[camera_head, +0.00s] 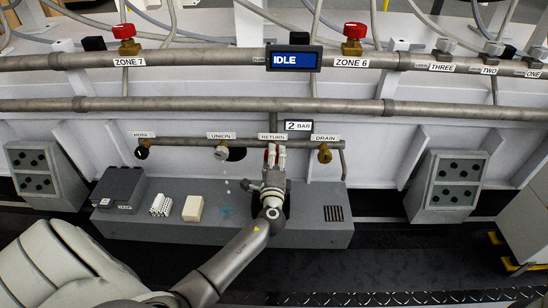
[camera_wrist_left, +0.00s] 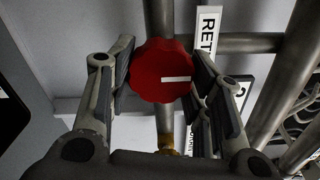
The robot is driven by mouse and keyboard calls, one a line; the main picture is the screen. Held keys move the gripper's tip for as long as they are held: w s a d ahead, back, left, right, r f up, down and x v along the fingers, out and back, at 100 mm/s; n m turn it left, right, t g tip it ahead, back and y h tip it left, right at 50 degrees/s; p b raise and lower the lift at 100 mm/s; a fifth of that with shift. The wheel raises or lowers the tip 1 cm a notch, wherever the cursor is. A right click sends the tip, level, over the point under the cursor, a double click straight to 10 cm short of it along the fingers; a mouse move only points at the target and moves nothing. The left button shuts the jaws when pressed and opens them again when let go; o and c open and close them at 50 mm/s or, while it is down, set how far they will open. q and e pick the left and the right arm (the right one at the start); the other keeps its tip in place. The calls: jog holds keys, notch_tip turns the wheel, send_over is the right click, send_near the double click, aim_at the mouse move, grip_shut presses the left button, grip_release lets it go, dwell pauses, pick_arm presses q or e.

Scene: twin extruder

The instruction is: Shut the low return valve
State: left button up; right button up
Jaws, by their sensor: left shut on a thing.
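The low return valve is a red scalloped knob (camera_wrist_left: 158,68) with a white line mark, on a pipe beside the RETURN label (camera_head: 271,136). In the wrist view the white line lies across the direction of the vertical pipe behind the knob. In the head view the knob is mostly hidden behind my left gripper (camera_head: 274,160). My left gripper also shows in the wrist view (camera_wrist_left: 162,78), with its fingers on both sides of the knob, shut on it. My right gripper is not in view.
Beside it on the low pipe are the UNION fitting (camera_head: 221,152), with drops below it, and the brass DRAIN valve (camera_head: 324,153). A grey step (camera_head: 150,222) carries a dark box (camera_head: 119,187) and small blocks. The display (camera_head: 293,59) reads IDLE; a plate (camera_head: 298,126) reads 2 BAR.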

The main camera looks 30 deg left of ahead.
pick_arm(q)
jog(key=shift+f, duration=0.1)
dwell(0.3)
jog(key=o, duration=1)
jog(key=v, duration=1.2)
jog(key=shift+s, duration=0.1)
